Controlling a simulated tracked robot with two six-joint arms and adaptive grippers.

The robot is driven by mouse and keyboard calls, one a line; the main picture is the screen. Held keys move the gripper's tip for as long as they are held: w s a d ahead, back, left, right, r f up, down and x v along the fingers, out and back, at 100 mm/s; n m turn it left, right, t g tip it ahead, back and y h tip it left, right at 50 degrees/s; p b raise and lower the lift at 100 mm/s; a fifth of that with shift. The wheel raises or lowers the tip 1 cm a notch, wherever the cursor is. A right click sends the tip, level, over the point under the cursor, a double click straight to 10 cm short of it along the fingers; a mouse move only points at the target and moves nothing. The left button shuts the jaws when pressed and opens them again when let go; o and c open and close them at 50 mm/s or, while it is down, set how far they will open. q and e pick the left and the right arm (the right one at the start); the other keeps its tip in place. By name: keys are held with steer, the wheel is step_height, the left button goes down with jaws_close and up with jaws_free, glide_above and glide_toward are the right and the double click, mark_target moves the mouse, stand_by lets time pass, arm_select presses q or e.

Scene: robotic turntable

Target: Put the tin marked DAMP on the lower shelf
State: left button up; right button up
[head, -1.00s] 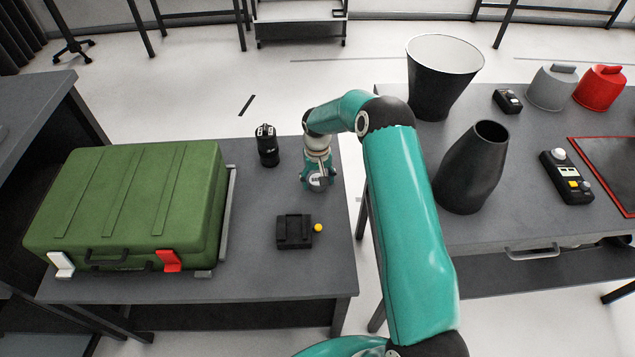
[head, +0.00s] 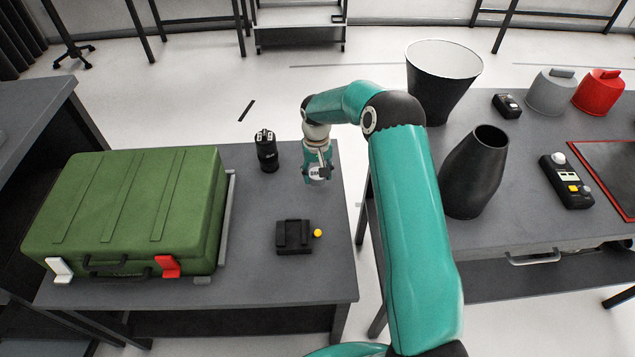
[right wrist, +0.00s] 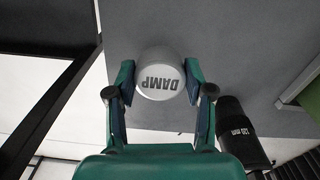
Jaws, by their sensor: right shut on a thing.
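The tin marked DAMP (right wrist: 160,84) is a small silver-grey cylinder with dark letters on its lid, upside down in the right wrist view. It also shows as a small pale top in the head view (head: 316,173). My right gripper (right wrist: 159,76) is shut on it, one finger on each side. In the head view the right gripper (head: 317,167) is over the back right part of the left table (head: 262,210). I cannot tell whether the tin touches the tabletop. A dark shelf (head: 230,320) shows below that table. My left gripper is out of view.
A green case (head: 130,210) fills the table's left side. A black cylinder (head: 266,150) stands left of the gripper; a black block (head: 294,236) and yellow knob (head: 318,233) lie nearer. The right table holds a bin (head: 440,85) and dark vase (head: 474,175).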

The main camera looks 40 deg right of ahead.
mark_target(317, 174)
step_height(317, 174, up, 14)
steer(key=r, duration=0.1)
steer(key=w+a+r+n+p, duration=0.2)
steer(key=a+r+p, duration=0.1)
steer(key=a, duration=0.4)
steer(key=s+a+f+n+p, duration=0.1)
steer(key=s+a+f+n, duration=0.1)
steer(key=a, duration=0.7)
steer(key=s+a+f+n+p, duration=0.2)
steer(key=a+f, duration=0.3)
steer(key=a, duration=0.4)
steer(key=shift+s+f, duration=0.3)
steer(key=shift+s, duration=0.35)
